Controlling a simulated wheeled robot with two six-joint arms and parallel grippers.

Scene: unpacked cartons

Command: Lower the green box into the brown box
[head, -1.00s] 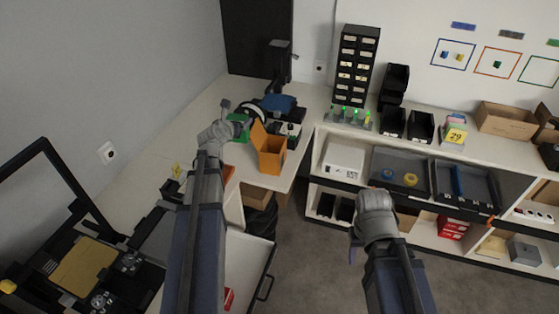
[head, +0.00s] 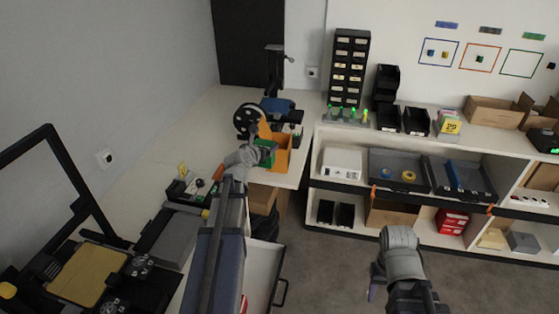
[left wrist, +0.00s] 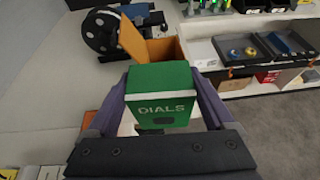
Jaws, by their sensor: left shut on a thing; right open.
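The green box (left wrist: 160,92), with "DIALS" on its face, is held between the two fingers of my left gripper (left wrist: 158,95) in the left wrist view. In the head view the green box (head: 266,151) is in front of the orange-brown box (head: 282,160), overlapping it. The orange-brown box has its flap up at the left; it also shows just beyond the green box in the left wrist view (left wrist: 168,48). The gap between the boxes cannot be judged. My right gripper (head: 374,284) is open and empty over the floor.
A black spool (head: 249,121) and a dark-and-blue device (head: 279,105) stand behind the orange-brown box. A shelf unit with trays (head: 400,172) and open cartons (head: 494,112) is at the right. Bare tabletop (head: 205,130) lies left of the spool.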

